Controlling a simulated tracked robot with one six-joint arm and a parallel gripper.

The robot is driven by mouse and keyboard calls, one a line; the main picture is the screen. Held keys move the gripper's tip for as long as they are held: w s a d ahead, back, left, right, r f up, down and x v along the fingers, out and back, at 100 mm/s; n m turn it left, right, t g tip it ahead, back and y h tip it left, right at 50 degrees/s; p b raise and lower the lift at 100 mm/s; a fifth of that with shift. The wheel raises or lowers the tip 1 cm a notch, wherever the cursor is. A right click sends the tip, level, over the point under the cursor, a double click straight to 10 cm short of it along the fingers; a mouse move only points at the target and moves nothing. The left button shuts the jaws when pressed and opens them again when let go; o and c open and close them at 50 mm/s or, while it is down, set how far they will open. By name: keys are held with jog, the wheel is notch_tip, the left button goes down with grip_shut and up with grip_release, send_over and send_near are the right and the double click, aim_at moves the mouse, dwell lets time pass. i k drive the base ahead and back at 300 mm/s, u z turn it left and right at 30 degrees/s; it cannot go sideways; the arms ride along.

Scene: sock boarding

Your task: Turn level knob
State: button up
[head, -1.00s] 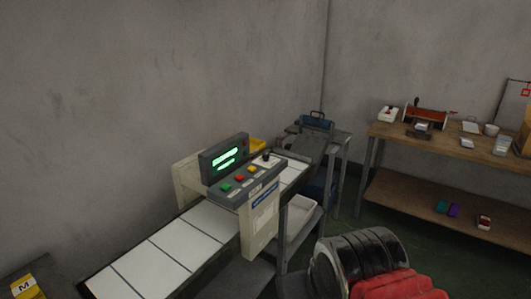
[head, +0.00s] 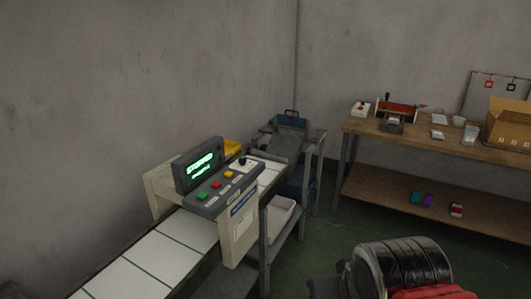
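The machine's control panel (head: 221,190) stands over the white-tiled conveyor, left of centre in the head view. It carries a green, a red and a yellow button, and a dark knob (head: 243,161) on a pale plate at its far right end. A lit green display (head: 201,165) stands behind the buttons; its text is too small to read. A black and red part of my arm shows at the bottom right, well apart from the panel. My gripper's fingers are not in view.
The white-tiled conveyor (head: 172,231) runs from the lower left under the panel. A wooden bench (head: 470,148) with tools and an open cardboard box (head: 508,124) stands at the right. Green floor (head: 325,235) is clear between them. A white bin (head: 281,214) sits below the conveyor.

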aim_at(241, 160)
jog(key=z, duration=1.2)
jog(key=i, duration=1.3)
jog(key=u, duration=2.1)
